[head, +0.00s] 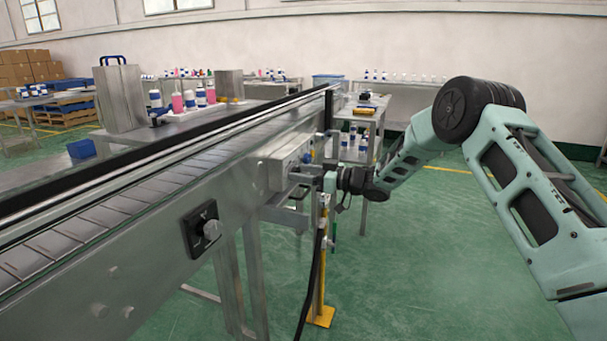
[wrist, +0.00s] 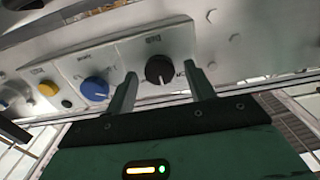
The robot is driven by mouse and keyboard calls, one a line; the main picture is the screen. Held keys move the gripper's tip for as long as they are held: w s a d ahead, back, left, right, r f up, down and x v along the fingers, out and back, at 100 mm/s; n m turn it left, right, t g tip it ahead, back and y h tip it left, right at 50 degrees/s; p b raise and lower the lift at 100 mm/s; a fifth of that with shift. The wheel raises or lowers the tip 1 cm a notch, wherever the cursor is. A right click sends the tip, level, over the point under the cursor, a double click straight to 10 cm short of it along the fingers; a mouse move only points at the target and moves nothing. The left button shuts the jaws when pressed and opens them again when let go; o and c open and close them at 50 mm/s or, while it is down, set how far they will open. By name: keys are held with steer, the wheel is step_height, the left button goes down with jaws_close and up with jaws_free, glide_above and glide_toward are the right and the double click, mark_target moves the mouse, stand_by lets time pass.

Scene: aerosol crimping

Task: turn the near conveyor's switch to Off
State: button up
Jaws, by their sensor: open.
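In the wrist view a black rotary switch (wrist: 159,69) sits on a pale plate on a metal control box, with small labels too blurred to read. My gripper (wrist: 161,73) is open, with one finger on each side of this knob; contact cannot be told. In the head view my gripper (head: 306,178) is at the control box (head: 288,160) on the near conveyor's side (head: 150,235), and the knob there is hidden. Another rotary knob (head: 212,229) on a black plate is closer on the same conveyor. I cannot tell the set position of either.
In the wrist view a blue knob (wrist: 94,89) and a yellow button (wrist: 48,88) lie left of the black switch. A yellow post (head: 321,275) and a black cable (head: 312,285) stand below my gripper. The green floor (head: 440,265) at right is clear.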

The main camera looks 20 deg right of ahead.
steer(key=c, duration=1)
steer(key=shift+f+n+b, duration=0.1)
steer(key=shift+n+b, duration=0.2)
steer(key=shift+b, duration=0.05)
steer(key=shift+s+n+b, duration=0.15)
steer(key=shift+n+b, duration=3.4)
steer(key=shift+n, duration=1.05)
steer(key=o, duration=1)
